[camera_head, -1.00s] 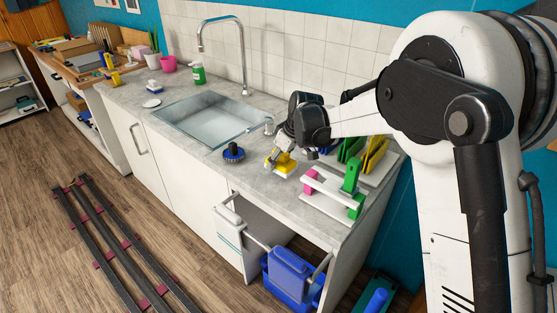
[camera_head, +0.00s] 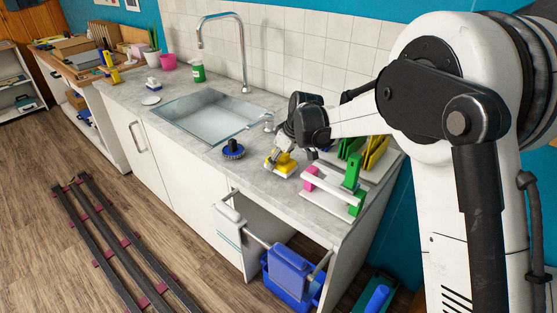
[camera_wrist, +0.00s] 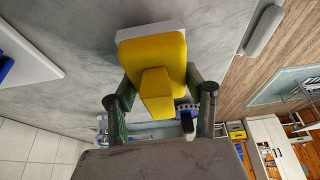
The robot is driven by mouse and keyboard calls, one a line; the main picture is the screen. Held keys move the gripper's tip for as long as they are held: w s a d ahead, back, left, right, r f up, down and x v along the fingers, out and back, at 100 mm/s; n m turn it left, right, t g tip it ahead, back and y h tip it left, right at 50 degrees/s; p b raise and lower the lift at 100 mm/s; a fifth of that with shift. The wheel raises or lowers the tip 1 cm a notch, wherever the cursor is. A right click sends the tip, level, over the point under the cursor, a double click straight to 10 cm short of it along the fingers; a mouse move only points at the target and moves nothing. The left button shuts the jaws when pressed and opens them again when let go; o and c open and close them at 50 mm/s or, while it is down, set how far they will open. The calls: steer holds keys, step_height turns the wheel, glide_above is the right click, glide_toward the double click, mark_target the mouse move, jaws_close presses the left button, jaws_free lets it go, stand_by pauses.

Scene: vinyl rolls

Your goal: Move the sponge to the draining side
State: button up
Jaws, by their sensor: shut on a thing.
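A yellow block with a white layer under it, which looks like the sponge (camera_head: 287,165), is at the counter (camera_head: 262,185) right of the sink. My gripper (camera_head: 279,156) is over it from above. In the wrist view my gripper (camera_wrist: 160,84) has one finger on each side of the raised yellow part of the sponge (camera_wrist: 150,49) and is shut on it. The white layer shows at its far edge. I cannot tell whether its underside touches the counter. The sink (camera_head: 212,117) has a tall curved tap (camera_head: 241,50).
A dark round brush with blue (camera_head: 233,150) lies between sink and sponge. A rack with green and pink parts (camera_head: 335,190) stands close on the right.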

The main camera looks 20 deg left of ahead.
mark_target(287, 155)
steer(key=shift+f, duration=0.15)
steer(key=shift+f+b, duration=0.5)
steer(key=shift+f+b, duration=0.2)
steer(key=shift+b, duration=0.1)
steer(key=o, duration=2)
steer(key=shift+r, duration=0.1)
steer(key=shift+p+v, duration=1.7)
steer(key=shift+v, duration=2.75)
